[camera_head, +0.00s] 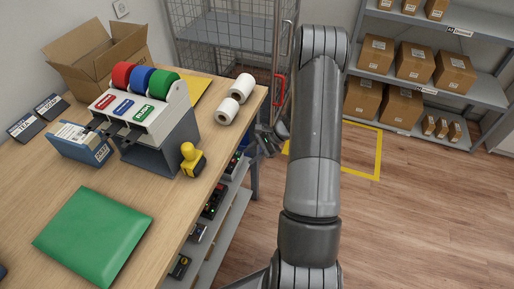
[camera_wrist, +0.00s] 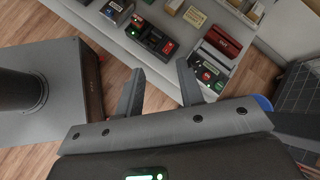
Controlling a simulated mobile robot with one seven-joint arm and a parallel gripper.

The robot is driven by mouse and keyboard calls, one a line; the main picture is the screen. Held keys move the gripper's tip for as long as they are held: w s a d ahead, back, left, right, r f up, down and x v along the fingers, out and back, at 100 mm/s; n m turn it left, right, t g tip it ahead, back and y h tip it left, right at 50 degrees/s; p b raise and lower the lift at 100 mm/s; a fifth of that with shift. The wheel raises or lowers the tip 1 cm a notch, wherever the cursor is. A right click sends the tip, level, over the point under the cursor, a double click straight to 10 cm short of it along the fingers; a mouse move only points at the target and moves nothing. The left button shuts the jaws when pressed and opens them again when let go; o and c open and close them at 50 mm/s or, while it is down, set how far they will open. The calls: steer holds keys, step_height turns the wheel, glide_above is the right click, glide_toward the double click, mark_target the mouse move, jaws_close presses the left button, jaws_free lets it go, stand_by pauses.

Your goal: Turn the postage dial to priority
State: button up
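I cannot make out the postage dial for certain in either view. Small dark devices with coloured lights or panels (camera_head: 213,201) stand on a grey shelf below the counter in the head view. The wrist view shows several of them, including a dark device with a red panel (camera_wrist: 155,42) and a red-topped device (camera_wrist: 222,42). My gripper (camera_wrist: 158,78) is open and empty, its two fingers apart and pointing toward that shelf. In the head view my gripper (camera_head: 268,140) is beside the counter's right edge, partly hidden by my arm.
A wire cage (camera_head: 225,35) stands behind. Shelves with boxes (camera_head: 410,105) stand right; the floor between is clear.

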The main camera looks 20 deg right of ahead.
steer(key=shift+n+g+h, duration=0.3)
steer(key=shift+n+h, duration=0.4)
steer(key=shift+h, duration=0.2)
steer(key=shift+s+d+r, duration=0.2)
steer(key=shift+s+r, duration=0.05)
steer(key=shift+r, duration=0.5)
steer(key=shift+s+d+r, duration=0.25)
steer(key=shift+r, duration=0.45)
steer(key=shift+s+d+r, duration=0.2)
steer(key=shift+s+r, duration=0.05)
steer(key=shift+r, duration=0.5)
steer(key=shift+o, duration=0.2)
